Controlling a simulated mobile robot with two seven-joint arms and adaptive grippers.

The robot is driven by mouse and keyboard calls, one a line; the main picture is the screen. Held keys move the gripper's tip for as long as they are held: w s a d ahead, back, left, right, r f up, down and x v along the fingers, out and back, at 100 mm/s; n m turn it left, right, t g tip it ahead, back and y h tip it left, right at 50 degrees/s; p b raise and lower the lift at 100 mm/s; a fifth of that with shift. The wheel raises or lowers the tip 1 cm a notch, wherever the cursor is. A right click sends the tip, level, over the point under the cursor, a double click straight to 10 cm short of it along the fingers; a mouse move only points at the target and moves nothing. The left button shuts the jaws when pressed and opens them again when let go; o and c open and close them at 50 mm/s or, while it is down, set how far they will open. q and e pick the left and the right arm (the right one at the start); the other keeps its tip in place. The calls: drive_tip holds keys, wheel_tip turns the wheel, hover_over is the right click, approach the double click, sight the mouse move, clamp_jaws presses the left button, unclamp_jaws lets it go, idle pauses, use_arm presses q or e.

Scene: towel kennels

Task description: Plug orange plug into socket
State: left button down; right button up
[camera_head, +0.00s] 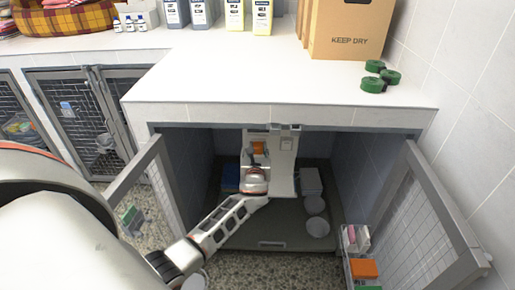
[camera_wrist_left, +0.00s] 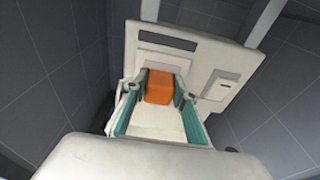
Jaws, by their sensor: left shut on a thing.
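The orange plug (camera_wrist_left: 159,86) is between the fingers of my left gripper (camera_wrist_left: 160,88), which is shut on it. In the head view the plug (camera_head: 258,148) shows as a small orange patch in front of a pale panel (camera_head: 284,165) inside the open kennel. In the left wrist view the panel (camera_wrist_left: 225,60) has a recessed slot (camera_wrist_left: 168,40) just beyond the plug and a switch-like plate (camera_wrist_left: 222,84) to the right. The plug overlaps the panel face below the slot; I cannot tell whether they touch. The socket's holes are hidden. My right gripper is in neither view.
The kennel's doors stand open at left (camera_head: 150,190) and right (camera_head: 425,215). The white counter (camera_head: 235,75) overhangs the opening. A rack with boxes (camera_head: 363,268) is at the right door.

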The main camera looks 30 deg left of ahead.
use_arm(q)
drive_tip(key=c, duration=2)
unclamp_jaws()
drive_tip(key=shift+w+a+r, duration=0.3)
drive_tip(key=shift+a+r, duration=0.15)
drive_tip(key=shift+r, duration=0.25)
drive_tip(key=o, duration=0.4)
drive_tip(key=shift+w+f, duration=0.1)
drive_tip(key=shift+o, duration=0.2)
drive_tip(key=shift+w+a+f, duration=0.1)
drive_tip(key=shift+w+f, duration=0.1)
drive_tip(key=shift+f, duration=0.05)
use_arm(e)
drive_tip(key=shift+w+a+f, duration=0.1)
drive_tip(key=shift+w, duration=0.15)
use_arm(q)
drive_tip(key=shift+s, duration=0.15)
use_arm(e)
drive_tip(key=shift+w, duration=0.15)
use_arm(q)
drive_tip(key=v, duration=1.2)
drive_tip(key=shift+d+f, duration=0.2)
drive_tip(key=shift+f, duration=0.15)
